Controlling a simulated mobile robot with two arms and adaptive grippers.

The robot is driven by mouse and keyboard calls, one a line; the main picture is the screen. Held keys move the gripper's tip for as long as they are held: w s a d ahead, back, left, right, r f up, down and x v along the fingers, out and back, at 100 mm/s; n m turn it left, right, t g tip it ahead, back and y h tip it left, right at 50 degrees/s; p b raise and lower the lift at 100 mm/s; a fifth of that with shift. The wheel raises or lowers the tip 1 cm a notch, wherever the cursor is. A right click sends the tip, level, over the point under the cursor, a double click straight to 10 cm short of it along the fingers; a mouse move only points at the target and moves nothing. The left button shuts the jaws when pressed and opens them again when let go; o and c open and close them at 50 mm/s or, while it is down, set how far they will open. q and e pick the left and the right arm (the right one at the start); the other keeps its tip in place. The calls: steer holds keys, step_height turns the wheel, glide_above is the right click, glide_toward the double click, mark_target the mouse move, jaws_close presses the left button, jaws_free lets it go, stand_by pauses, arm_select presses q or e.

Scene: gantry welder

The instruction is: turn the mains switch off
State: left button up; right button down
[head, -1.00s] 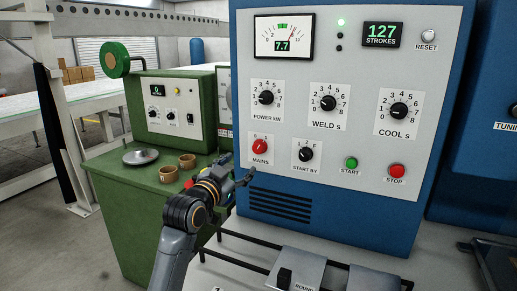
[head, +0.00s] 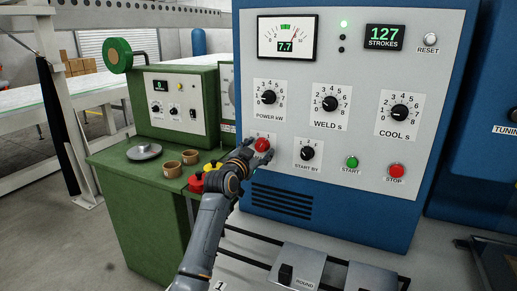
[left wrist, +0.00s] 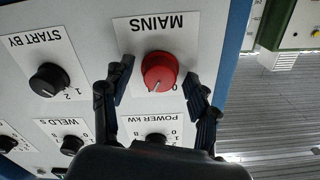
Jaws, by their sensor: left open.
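The mains switch is a red round knob (head: 262,145) on a white plate at the lower left of the blue cabinet's panel. In the left wrist view, which is upside down, the red knob (left wrist: 159,70) shows with its MAINS label. Its white mark points down and slightly left there; a 0 shows to its lower right, and the other number is hidden. My left gripper (head: 257,153) is open in front of the knob. In the wrist view the gripper's fingers (left wrist: 162,95) lie on either side of the knob; I cannot tell whether they touch it. My right gripper is not in view.
The START BY knob (head: 307,153), green START button (head: 352,162) and red STOP button (head: 396,171) sit to the right. The POWER knob (head: 268,97) is above. A green bench unit (head: 140,200) stands left.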

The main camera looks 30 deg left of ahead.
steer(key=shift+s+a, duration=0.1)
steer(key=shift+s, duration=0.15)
arm_select(q)
steer(key=shift+c, duration=1.3)
steer(key=c, duration=0.9)
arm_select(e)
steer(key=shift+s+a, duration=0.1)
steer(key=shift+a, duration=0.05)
